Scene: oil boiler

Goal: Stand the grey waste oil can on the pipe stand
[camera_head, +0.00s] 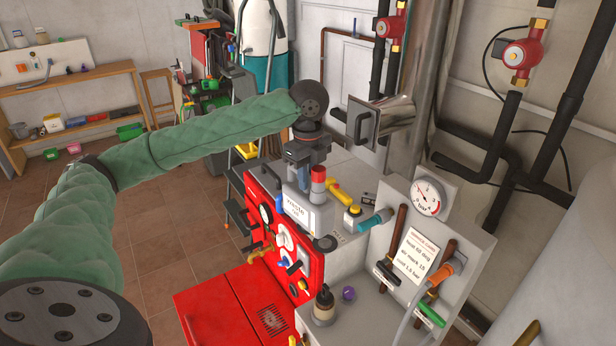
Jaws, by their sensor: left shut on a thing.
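The grey waste oil can (298,212) has a white label reading "waste oil" and a red cap (318,173). It is near the middle of the view, over the upper edge of the red boiler front. My left gripper (302,180) comes down from above and is shut on the can's top; its fingertips are partly hidden. I cannot tell whether the can's base touches anything. A grey stand (455,195) at the right, with a pressure gauge and brown pipes, may be the pipe stand. My right gripper is not in view.
The red boiler front (318,262) with knobs and gauges is below the can. A yellow-handled part (345,195) and a teal-ended part (375,221) are close to the can's right. A small bottle (324,305) and purple cap (348,293) sit on the lower grey surface.

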